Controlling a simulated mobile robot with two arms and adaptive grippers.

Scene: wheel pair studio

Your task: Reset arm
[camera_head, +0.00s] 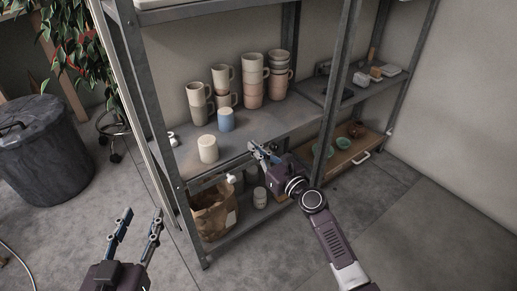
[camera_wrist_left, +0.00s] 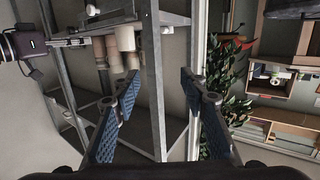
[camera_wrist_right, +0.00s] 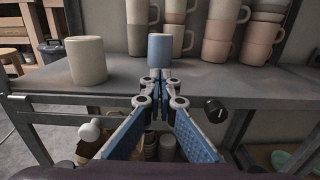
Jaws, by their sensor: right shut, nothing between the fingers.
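My right gripper (camera_head: 262,152) is over the front edge of the shelf (camera_head: 282,119). Its fingers are shut and empty. In the right wrist view its closed tips (camera_wrist_right: 159,85) are in front of a blue mug (camera_wrist_right: 160,50), with a cream mug (camera_wrist_right: 87,60) to the left. In the head view the blue mug (camera_head: 226,120) and cream mug (camera_head: 208,149) stand on the shelf, left of the tips. My left gripper (camera_head: 138,222) is low at the front left, away from the shelf, with fingers apart and nothing between them.
Stacked mugs (camera_head: 253,80) stand further back on the shelf. A paper bag (camera_head: 213,208) and a white jar (camera_head: 260,197) are on the lower level. A shelf post (camera_head: 335,95) rises right of my right gripper. A dark bin (camera_head: 42,150) stands left; the floor at front right is clear.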

